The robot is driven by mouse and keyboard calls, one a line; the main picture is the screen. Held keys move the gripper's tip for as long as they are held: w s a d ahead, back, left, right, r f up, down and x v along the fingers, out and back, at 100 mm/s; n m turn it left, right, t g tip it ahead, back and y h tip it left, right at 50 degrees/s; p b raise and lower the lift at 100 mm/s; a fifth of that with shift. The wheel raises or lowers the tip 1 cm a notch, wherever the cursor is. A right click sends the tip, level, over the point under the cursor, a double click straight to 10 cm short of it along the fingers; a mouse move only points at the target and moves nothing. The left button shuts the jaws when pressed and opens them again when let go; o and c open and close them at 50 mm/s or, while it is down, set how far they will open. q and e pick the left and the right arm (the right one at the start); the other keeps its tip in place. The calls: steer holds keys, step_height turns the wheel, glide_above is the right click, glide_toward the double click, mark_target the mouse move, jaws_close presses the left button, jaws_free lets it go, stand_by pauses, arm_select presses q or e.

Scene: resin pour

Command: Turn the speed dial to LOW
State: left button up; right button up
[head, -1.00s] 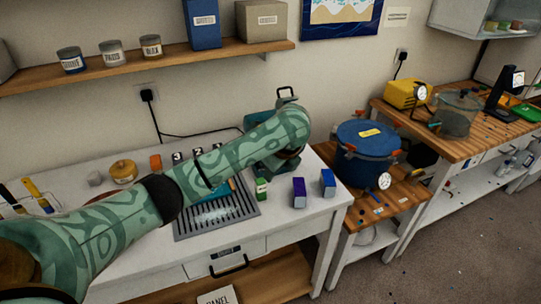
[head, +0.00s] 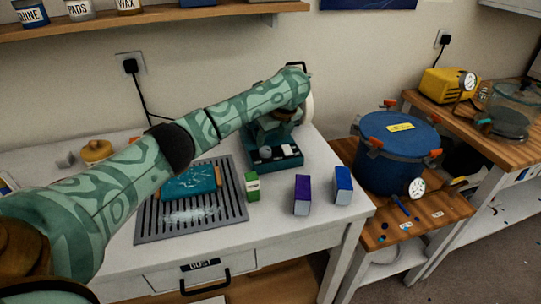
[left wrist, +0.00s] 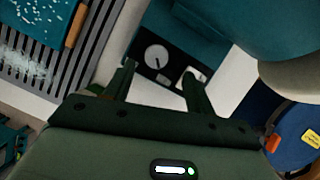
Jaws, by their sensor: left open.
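The speed dial (left wrist: 156,55) is a round light knob with a pointer mark on a dark panel of the teal machine (left wrist: 185,30), at the top middle of the left wrist view. A white switch-like part (left wrist: 196,74) sits beside it, partly covered by a finger. In the head view the teal machine (head: 278,165) stands at the back right of the white bench. My left gripper (left wrist: 158,84) is open and empty, its fingers pointing at the panel with the dial just beyond them. In the head view my left gripper (head: 270,134) is over the machine's base. Dial lettering is unreadable.
A slotted grey grate (head: 150,215) holds a teal slab (head: 190,183) with pale flecks. Green (head: 252,186), purple (head: 302,194) and blue (head: 343,185) boxes stand right of it. A blue pot (head: 395,160) stands on a wooden side table. The bench front is clear.

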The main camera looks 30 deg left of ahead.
mark_target(265, 149)
arm_select(q)
steer(key=x, duration=0.1)
steer(key=b+x, duration=0.1)
steer(key=x, duration=0.1)
steer(key=shift+s+a+f+b, duration=0.2)
steer(key=shift+a+f+b, duration=0.05)
steer(key=shift+f+b, duration=0.1)
steer(key=shift+a+f, duration=0.2)
steer(key=shift+f, duration=0.15)
steer(key=shift+w+a+f+b, duration=0.1)
steer(key=shift+w+f+b, duration=0.2)
steer(key=shift+b, duration=0.1)
steer(key=shift+s+r, duration=0.1)
steer(key=shift+s, duration=0.1)
steer(key=c, duration=1)
steer(key=shift+o, duration=0.2)
arm_select(e)
steer(key=f, duration=0.3)
steer(key=shift+w+a+f, duration=0.15)
steer(key=shift+w+a, duration=0.15)
